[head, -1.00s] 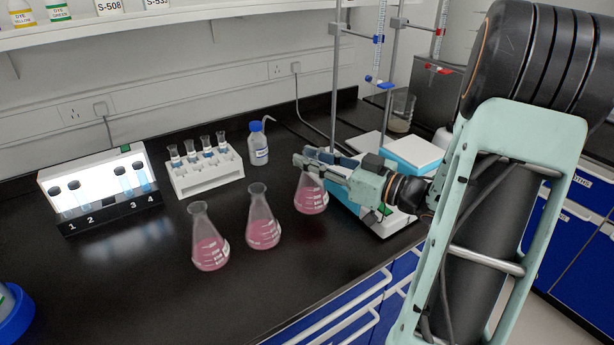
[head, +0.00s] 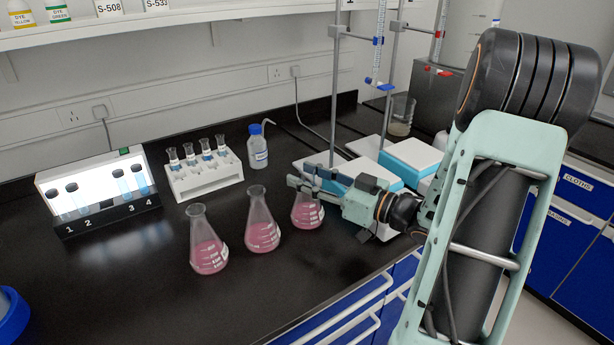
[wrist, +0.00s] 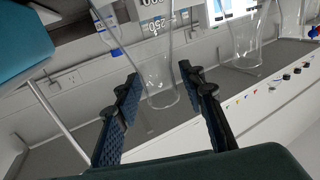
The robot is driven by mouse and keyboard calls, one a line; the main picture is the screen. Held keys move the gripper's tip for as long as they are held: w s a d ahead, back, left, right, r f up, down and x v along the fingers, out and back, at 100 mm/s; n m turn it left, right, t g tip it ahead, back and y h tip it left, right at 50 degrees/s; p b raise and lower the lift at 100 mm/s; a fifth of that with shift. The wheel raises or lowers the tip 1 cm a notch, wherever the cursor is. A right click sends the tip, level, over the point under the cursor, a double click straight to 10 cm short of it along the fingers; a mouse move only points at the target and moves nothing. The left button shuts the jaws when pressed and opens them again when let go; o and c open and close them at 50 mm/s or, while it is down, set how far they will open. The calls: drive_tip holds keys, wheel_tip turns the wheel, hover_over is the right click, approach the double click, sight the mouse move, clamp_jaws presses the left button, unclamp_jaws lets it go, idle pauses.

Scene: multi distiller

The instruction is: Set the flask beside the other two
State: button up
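Three conical flasks with pink liquid stand upright in a row on the black bench: a left flask (head: 208,250), a middle flask (head: 262,232) and a right flask (head: 307,213). My gripper (head: 303,182) is at the neck of the right flask, reaching in from the right. In the wrist view, which is upside down, my two fingers (wrist: 161,78) are apart on either side of the clear neck, with a small gap showing. The right flask appears to rest on the bench. Its upper part is partly hidden by my fingers.
A blue-capped bottle (head: 257,150) and a white rack (head: 205,178) of vials stand behind the flasks. A lit stand (head: 98,190) is at the left. Burette stands and blue-and-white devices (head: 411,160) are at the right.

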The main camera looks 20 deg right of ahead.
drive_tip(key=shift+r, duration=0.3)
drive_tip(key=v, duration=1.2)
drive_tip(key=shift+p, duration=0.35)
drive_tip(key=shift+f, duration=0.15)
